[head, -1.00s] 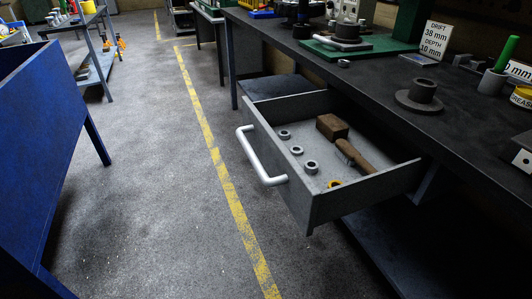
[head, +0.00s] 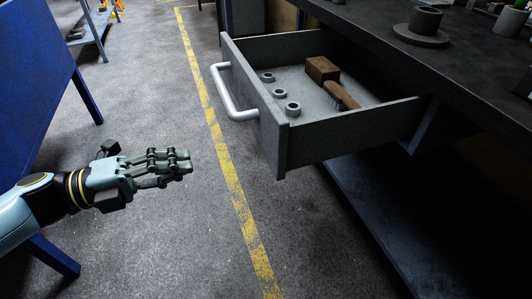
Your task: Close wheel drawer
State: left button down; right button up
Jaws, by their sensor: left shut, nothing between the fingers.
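The grey drawer (head: 355,137) stands pulled out from under the dark workbench, with its front panel facing left. A white bar handle (head: 226,97) is fixed to the front panel. Inside lie several grey rings (head: 279,92) and a wooden-handled brush (head: 339,94) with a brown block (head: 321,70). My left gripper (head: 188,163) is shut and empty, to the left of and apart from the drawer front, lower in the picture than the handle. My right gripper is not in view.
The workbench (head: 395,52) overhangs the drawer on the right, with a flanged bushing (head: 424,22) on top. A lower shelf (head: 365,220) runs beneath. A blue bench (head: 35,95) stands at left. Grey floor with a yellow line (head: 217,150) lies open between them.

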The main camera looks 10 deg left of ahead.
pick_arm(q)
send_near(270, 143)
jog(key=x, duration=0.6)
jog(key=shift+d+r, duration=0.1)
jog(key=shift+r, duration=0.05)
jog(key=shift+w+d, duration=0.25)
jog(key=shift+d, duration=0.2)
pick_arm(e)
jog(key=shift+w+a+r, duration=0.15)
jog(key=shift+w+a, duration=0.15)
pick_arm(q)
jog(key=shift+w+d, duration=0.1)
